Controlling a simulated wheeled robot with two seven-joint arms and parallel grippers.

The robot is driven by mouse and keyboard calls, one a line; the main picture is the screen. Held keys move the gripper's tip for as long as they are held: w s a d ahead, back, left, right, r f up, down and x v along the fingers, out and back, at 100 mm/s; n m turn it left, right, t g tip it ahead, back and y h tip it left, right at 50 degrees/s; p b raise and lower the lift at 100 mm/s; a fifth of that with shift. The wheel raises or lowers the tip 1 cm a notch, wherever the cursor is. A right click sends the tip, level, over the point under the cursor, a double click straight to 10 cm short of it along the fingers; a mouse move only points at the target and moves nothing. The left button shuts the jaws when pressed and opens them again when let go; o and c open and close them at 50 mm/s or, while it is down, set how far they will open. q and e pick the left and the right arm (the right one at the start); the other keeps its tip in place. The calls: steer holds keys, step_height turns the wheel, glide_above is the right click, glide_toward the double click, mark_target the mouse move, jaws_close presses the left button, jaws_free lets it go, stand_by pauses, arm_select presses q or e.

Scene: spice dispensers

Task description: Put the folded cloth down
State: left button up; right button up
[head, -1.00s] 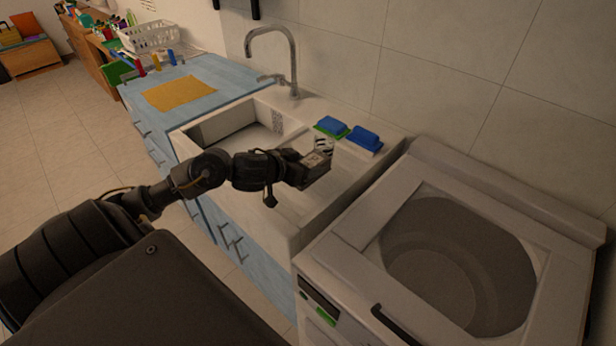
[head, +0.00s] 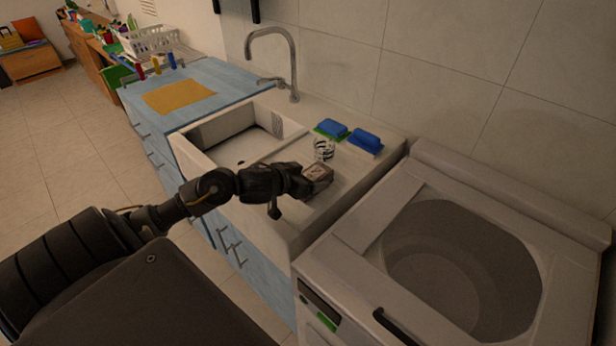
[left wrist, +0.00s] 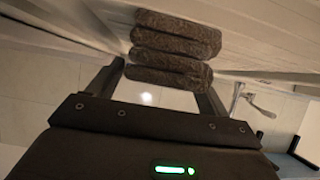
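The folded cloth (head: 319,172) is a small brownish, layered block. It appears to rest on the white drainboard at the right of the sink, in front of a striped glass. In the left wrist view the folded cloth (left wrist: 174,47) shows as several thick stacked folds, mostly beyond the fingertips. My left gripper (head: 301,181) is just left of the cloth. In the left wrist view its fingers (left wrist: 162,76) are spread apart at the near end of the cloth, and it looks open. The contact under the cloth is hidden. My right gripper is not in view.
The striped glass (head: 323,149) and two blue sponges (head: 332,127) (head: 366,138) stand behind the cloth. The faucet (head: 292,65) rises behind the sink basin (head: 225,127). A washing machine (head: 455,270) is at the right. A yellow mat (head: 179,96) lies on the blue counter (head: 215,75).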

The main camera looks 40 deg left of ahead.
arm_select(q)
steer(key=shift+r, duration=0.2)
steer(key=p+v, duration=0.1)
steer(key=v, duration=1.1)
steer(key=shift+f, duration=0.15)
stand_by(0.4)
